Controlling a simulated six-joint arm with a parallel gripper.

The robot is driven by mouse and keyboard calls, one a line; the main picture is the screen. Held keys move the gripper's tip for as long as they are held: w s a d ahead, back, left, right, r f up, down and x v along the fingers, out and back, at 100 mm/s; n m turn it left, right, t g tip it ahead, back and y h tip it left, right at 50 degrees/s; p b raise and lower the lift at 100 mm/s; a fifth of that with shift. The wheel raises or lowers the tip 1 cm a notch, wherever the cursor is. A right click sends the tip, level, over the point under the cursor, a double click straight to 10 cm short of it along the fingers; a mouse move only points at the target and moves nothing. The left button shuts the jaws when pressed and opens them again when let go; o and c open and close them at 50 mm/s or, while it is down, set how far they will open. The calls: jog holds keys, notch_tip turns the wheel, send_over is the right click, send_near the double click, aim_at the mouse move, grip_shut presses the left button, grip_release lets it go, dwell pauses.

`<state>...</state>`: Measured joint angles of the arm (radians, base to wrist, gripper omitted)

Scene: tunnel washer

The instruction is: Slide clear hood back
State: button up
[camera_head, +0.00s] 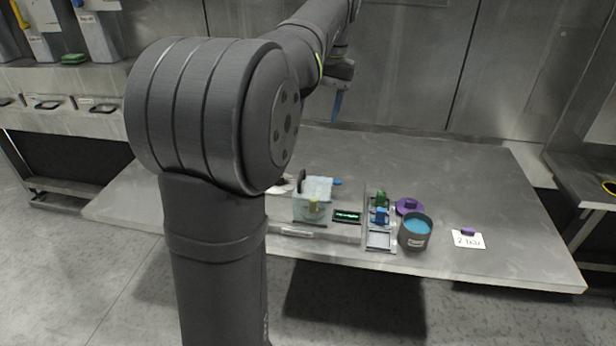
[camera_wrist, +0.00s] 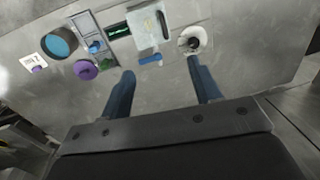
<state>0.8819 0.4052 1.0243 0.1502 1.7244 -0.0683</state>
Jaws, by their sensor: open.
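The clear hood (camera_head: 318,186) is a pale, see-through cover on a small box-shaped washer on the metal table, partly behind my arm in the head view. A black upright part stands at its left and a blue piece sticks out at its right. In the wrist view the hood (camera_wrist: 148,27) is at the top middle, with the blue piece (camera_wrist: 151,60) at its near edge. My gripper (camera_wrist: 160,72) is open and empty, its two blue fingers apart, and touches nothing. In the head view my gripper (camera_head: 337,104) hangs above and behind the washer.
Right of the washer are a small display (camera_head: 347,216), a rack (camera_head: 379,240) with green and blue pieces, a purple lid-like disc (camera_head: 408,206), a dark pot (camera_head: 415,239) with blue contents and a white card (camera_head: 467,241). A white round item (camera_wrist: 199,35) lies beside the washer. The table's back is clear.

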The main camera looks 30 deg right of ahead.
aim_at(302, 174)
jog(key=shift+r, duration=0.25)
jog(key=c, duration=0.3)
jog(key=shift+f, duration=0.15)
jog(key=shift+c, duration=0.7)
jog(key=f, duration=0.5)
jog(key=w+a+f, duration=0.1)
jog(key=f, duration=0.5)
jog(key=w+a+f, duration=0.1)
jog(key=f, duration=0.4)
jog(key=shift+w+a+f, duration=0.15)
jog(key=shift+w+f, duration=0.05)
jog(key=shift+f, duration=0.1)
grip_shut()
